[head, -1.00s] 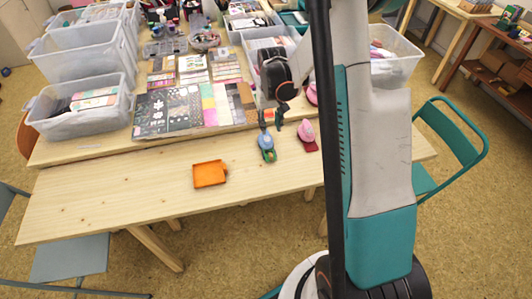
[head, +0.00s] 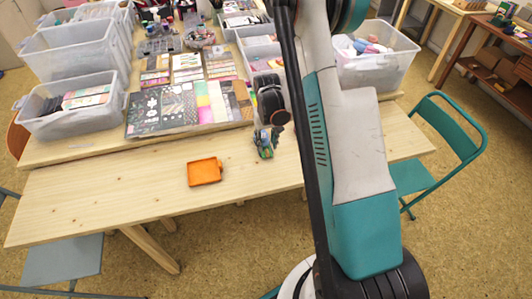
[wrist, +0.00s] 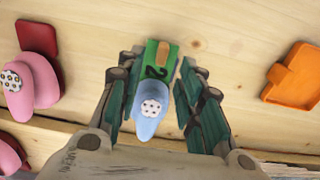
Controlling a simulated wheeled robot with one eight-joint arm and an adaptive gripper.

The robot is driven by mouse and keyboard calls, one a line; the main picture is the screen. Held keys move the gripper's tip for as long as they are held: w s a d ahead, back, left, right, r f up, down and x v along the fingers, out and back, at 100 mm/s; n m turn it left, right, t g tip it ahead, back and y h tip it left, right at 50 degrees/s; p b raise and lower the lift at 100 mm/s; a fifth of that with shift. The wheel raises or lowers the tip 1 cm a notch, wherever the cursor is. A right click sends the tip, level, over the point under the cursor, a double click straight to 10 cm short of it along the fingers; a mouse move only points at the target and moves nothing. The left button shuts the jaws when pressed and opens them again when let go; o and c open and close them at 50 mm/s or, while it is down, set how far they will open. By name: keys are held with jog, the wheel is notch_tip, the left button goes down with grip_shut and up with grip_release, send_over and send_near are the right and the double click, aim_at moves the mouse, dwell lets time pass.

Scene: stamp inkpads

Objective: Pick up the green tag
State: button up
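In the wrist view a green piece marked with a dark 2 (wrist: 158,62) lies on the wooden table, with a tan strip on it. A light blue rounded stamp or punch (wrist: 150,108) with a white dotted disc sits over its near end. My gripper (wrist: 163,58) is open, one finger on each side of the green piece, with gaps to it. In the head view the blue and green thing (head: 264,146) is small, just below my gripper (head: 268,132), which partly covers it. Whether the green piece is a separate tag I cannot tell.
An orange tray (head: 205,171) lies to the left in the head view and at the right in the wrist view (wrist: 296,77). Pink stamps (wrist: 37,79) and a dark red pad (wrist: 37,38) are at the left. Paper sheets and clear bins (head: 71,112) fill the back.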

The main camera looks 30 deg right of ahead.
aim_at(267, 150)
notch_tip(267, 150, down, 4)
jog(key=shift+r+b, duration=0.1)
jog(key=shift+b, duration=0.5)
jog(key=shift+c, duration=0.5)
jog(key=c, duration=0.7)
grip_shut()
